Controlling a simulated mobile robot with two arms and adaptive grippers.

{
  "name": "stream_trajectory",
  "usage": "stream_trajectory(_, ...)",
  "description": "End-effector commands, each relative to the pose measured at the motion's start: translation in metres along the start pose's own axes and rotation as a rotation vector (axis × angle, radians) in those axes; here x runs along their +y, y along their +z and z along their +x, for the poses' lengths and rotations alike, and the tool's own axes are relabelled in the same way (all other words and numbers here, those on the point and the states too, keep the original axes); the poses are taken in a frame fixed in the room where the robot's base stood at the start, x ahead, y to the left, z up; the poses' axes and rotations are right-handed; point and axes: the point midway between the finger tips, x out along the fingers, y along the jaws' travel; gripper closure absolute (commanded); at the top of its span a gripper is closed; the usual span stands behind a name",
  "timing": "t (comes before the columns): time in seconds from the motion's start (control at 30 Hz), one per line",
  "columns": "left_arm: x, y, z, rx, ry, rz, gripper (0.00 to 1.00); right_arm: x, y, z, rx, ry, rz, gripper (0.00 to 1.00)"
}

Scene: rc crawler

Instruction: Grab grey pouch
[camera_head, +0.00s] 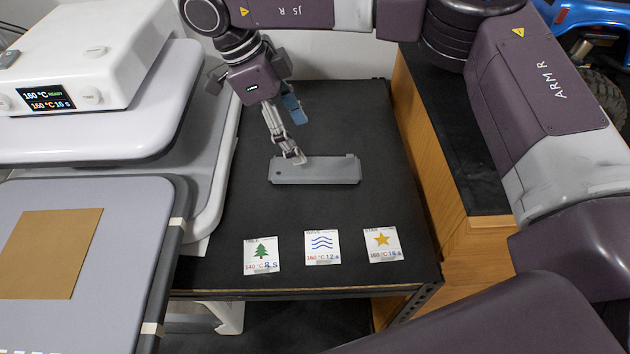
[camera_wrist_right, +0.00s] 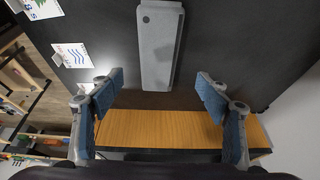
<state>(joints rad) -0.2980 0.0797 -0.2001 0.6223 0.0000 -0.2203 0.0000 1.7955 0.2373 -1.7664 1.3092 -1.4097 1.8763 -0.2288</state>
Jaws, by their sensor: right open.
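The grey pouch (camera_head: 318,172) is a long, flat grey piece lying on the black table top. My right gripper (camera_head: 292,142) hangs at its back left edge in the head view, with a fingertip overlapping the pouch. I cannot tell whether it touches. In the right wrist view the pouch (camera_wrist_right: 159,48) points lengthwise between the two fingers, and its near end is just ahead of the gripper (camera_wrist_right: 162,83). The fingers, with blue pads, are spread wide with nothing between them. My left gripper is not in view.
A white heat press (camera_head: 85,115) with a display stands at the left, a brown sheet (camera_head: 50,252) on its grey plate. Three cards, with a tree (camera_head: 262,255), waves (camera_head: 322,246) and a star (camera_head: 382,244), lie along the table's front. A wooden cabinet (camera_head: 440,170) borders the right side.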

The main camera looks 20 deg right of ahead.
Motion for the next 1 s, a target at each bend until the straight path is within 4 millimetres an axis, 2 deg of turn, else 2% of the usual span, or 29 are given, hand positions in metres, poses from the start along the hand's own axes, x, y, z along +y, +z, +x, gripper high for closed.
stream_trajectory(0.07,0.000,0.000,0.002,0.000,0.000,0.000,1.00,0.000,0.001,0.007,0.001,0.001,0.001,0.30)
stream_trajectory(0.37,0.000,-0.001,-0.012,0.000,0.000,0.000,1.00,0.002,0.000,0.038,0.003,0.003,-0.001,0.30)
stream_trajectory(0.5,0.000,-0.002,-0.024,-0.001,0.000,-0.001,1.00,0.004,0.001,0.059,0.003,0.004,-0.001,0.30)
stream_trajectory(0.63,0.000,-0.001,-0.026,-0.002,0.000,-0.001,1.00,0.003,0.002,0.075,0.002,0.002,0.001,0.30)
stream_trajectory(0.9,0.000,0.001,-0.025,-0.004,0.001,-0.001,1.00,0.003,0.003,0.081,0.000,0.001,0.001,0.30)
stream_trajectory(1.0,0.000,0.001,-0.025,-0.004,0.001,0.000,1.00,0.003,0.003,0.080,0.000,0.001,0.001,0.39)
